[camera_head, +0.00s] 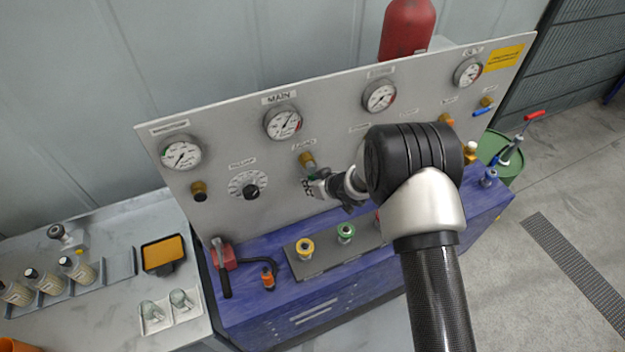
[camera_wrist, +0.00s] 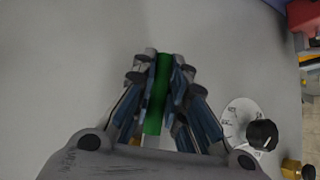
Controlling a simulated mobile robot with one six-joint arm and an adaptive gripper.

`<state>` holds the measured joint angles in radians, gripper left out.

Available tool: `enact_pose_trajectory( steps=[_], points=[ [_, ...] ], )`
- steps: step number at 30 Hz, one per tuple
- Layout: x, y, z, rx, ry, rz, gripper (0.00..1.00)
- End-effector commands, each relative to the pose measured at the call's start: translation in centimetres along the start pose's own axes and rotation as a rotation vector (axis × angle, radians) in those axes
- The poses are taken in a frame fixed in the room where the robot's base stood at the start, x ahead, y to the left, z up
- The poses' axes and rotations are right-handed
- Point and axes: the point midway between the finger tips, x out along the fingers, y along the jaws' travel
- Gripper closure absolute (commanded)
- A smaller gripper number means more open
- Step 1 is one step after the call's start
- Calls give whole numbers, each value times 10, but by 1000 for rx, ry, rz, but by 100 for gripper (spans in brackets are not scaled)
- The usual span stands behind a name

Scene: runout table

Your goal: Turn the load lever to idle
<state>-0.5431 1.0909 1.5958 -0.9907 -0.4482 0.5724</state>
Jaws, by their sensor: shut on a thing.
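A lever with a green handle (camera_wrist: 157,95) lies between the fingers of my gripper (camera_wrist: 162,70) in the wrist view. The handle runs nearly straight up and down in that picture. In the head view my gripper (camera_head: 314,188) is at the grey panel, just below a brass fitting (camera_head: 307,160) under a small label. The label is too small to read surely, and the handle is largely hidden there by my fingers. My gripper is shut on the green handle.
A selector dial with a black knob (camera_head: 251,191) is left of my gripper, and it also shows in the wrist view (camera_wrist: 262,134). Several gauges, including the main gauge (camera_head: 283,123), line the panel (camera_head: 220,130). Below is the blue bench (camera_head: 250,312) with coloured fittings.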

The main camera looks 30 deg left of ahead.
Motion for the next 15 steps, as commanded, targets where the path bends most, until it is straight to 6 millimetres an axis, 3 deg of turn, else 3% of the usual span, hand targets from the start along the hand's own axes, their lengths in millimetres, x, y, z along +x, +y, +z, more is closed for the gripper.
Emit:
enact_pose_trajectory(
  steps=[13,14,15],
  points=[
    [1,-2,1,6,0,-6,100],
    [1,-2,1,6,0,-6,85],
    [1,-2,1,5,0,-6,82]
  ],
)
